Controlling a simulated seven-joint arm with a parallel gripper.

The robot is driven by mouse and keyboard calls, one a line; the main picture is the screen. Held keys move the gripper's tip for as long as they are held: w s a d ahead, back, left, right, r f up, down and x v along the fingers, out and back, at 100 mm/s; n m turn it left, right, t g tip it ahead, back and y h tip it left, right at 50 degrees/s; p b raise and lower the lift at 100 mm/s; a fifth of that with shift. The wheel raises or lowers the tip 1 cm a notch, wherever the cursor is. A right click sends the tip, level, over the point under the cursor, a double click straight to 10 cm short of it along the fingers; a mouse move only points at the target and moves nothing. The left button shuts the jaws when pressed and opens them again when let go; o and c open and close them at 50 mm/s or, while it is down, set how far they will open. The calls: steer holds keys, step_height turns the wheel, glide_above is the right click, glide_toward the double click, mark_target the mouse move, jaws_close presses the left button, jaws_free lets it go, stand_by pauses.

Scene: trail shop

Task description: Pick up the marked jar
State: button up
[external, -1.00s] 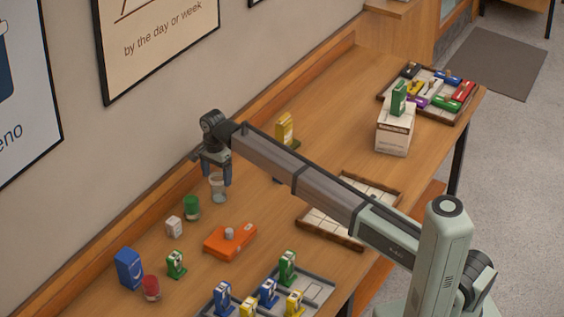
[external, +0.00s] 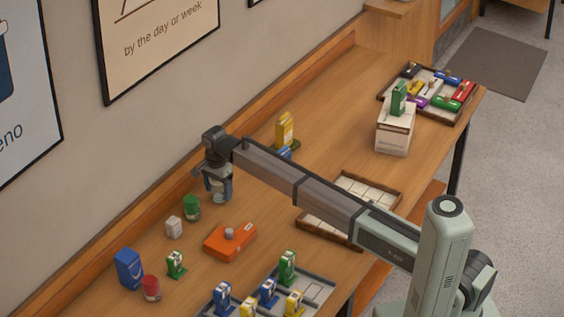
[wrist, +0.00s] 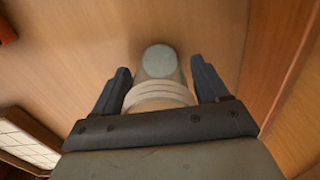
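A clear glass jar (external: 223,193) stands on the wooden counter near the wall, under my gripper (external: 217,186). In the wrist view the jar (wrist: 160,92) lies between the two dark fingers of my gripper (wrist: 160,70); its far end looks round and grey-blue. The fingers stand on either side of it, apart, with narrow gaps showing, so my gripper looks open. A green jar (external: 191,208) and a red jar (external: 151,288) stand farther down the counter. I cannot make out a mark on any jar.
A yellow item (external: 284,129) stands behind my arm. A compartment tray (external: 329,235) lies below my forearm.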

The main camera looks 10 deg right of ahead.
steer(key=c, duration=1)
